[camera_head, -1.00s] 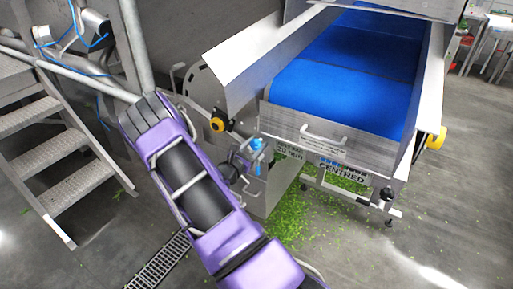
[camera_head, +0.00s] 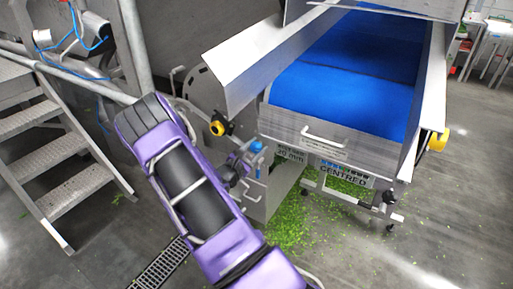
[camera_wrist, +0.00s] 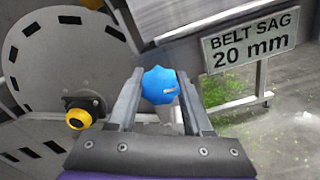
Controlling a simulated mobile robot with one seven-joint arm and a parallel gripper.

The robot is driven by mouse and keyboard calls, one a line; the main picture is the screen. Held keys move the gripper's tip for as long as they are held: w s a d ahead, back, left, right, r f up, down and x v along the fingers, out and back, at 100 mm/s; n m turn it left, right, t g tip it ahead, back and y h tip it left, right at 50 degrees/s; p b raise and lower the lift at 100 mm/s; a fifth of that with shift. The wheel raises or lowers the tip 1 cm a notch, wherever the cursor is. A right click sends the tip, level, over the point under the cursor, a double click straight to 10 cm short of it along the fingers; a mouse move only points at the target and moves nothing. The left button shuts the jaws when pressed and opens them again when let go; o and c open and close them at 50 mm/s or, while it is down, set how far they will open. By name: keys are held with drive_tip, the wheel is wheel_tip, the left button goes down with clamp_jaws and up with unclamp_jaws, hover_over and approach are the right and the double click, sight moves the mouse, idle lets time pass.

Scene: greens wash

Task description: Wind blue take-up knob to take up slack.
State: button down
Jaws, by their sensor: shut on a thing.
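The blue take-up knob (camera_wrist: 159,85) is a lobed round knob between my two fingertips in the wrist view. It also shows in the head view (camera_head: 256,147) at the left front corner of the conveyor, beside the side plate. My gripper (camera_wrist: 158,98) is shut on the knob, one finger on each side. The wide blue belt (camera_head: 345,90) lies between metal side walls. A sign (camera_wrist: 248,42) to the right of the knob reads "BELT SAG 20 mm". A second sign on the conveyor front (camera_head: 343,172) reads "CENTRED".
A yellow-and-black knob (camera_wrist: 79,118) sits left of my gripper on the perforated round plate (camera_wrist: 65,55). Metal stairs (camera_head: 55,160) stand at the left. Green leaf scraps (camera_head: 290,220) lie on the floor below the conveyor. Open floor is at the right.

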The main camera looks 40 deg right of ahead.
drive_tip(key=shift+c, duration=1.6)
unclamp_jaws()
drive_tip(key=shift+a, duration=0.1)
drive_tip(key=v, duration=1.7)
drive_tip(key=shift+p, duration=0.4)
drive_tip(key=shift+s+a, duration=0.1)
drive_tip(key=shift+s, duration=0.05)
